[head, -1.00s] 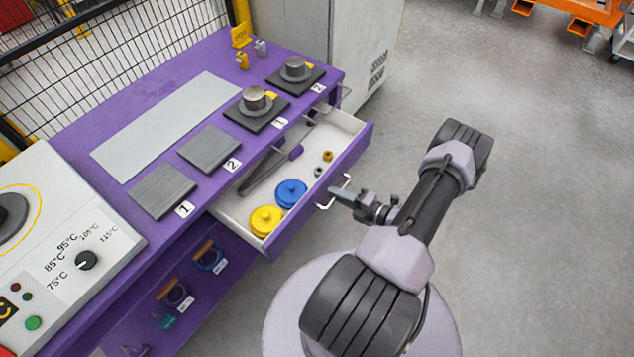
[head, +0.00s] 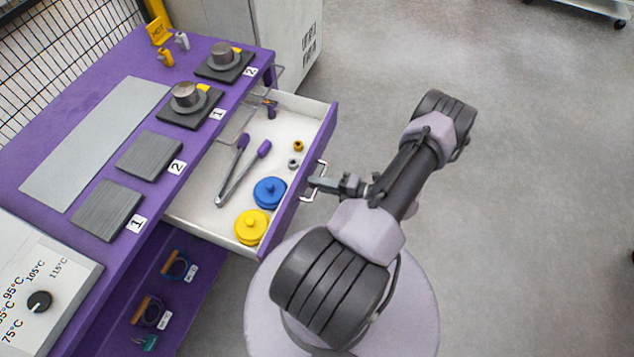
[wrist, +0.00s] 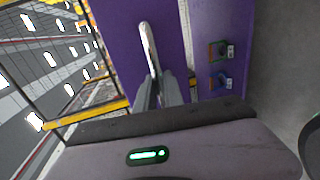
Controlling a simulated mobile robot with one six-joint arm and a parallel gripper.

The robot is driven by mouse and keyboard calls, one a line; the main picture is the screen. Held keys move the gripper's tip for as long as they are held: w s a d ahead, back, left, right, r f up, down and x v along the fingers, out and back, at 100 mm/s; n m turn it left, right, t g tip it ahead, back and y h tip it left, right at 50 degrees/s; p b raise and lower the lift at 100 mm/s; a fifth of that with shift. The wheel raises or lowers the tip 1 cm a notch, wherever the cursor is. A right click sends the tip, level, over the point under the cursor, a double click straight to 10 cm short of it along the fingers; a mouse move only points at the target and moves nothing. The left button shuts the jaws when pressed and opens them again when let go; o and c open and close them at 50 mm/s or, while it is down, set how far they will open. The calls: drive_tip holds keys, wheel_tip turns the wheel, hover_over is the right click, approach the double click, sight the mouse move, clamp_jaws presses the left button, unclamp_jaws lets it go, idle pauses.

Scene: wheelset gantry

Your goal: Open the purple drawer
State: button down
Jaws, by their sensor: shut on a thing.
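The purple drawer (head: 291,201) is pulled out from the purple bench (head: 193,148) in the head view. Inside it lie tongs with purple tips (head: 231,189), a blue lidded disc (head: 269,192), a yellow disc (head: 250,227) and a few small parts. My gripper (head: 318,184) is at the drawer's silver handle (head: 316,179) and is shut on it. In the wrist view the handle (wrist: 149,45) runs down between my gripper's fingers (wrist: 158,92), in front of the purple drawer front (wrist: 122,50).
On the bench top are dark plates, metal cylinders (head: 187,94) and a grey strip (head: 95,140). A control panel with a dial (head: 39,301) stands at lower left. A lower shelf holds labelled items (head: 178,267). The floor to the right is clear.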

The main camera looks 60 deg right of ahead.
drive_tip(key=c, duration=1.5)
unclamp_jaws()
drive_tip(key=shift+o, duration=0.2)
drive_tip(key=p+v, duration=0.2)
drive_tip(key=v, duration=1.5)
drive_tip(key=shift+s+p, duration=0.2)
drive_tip(key=shift+p, duration=0.15)
drive_tip(key=shift+r, duration=0.1)
